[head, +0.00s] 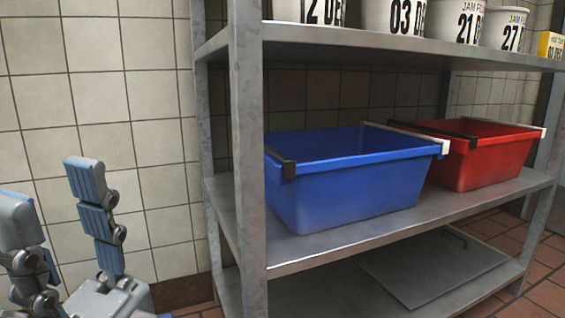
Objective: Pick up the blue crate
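The blue crate (350,192) stands upright on the middle shelf of a metal rack, to the left of a red crate (490,160). A black piece sits on its left rim, and a light bar with a white end runs along its right rim. Its inside looks empty as far as I can see.
The upper shelf (400,47) holds several white labelled tubs and a yellow box (550,45). A flat grey panel (425,268) lies low in the rack. A tiled wall is behind.

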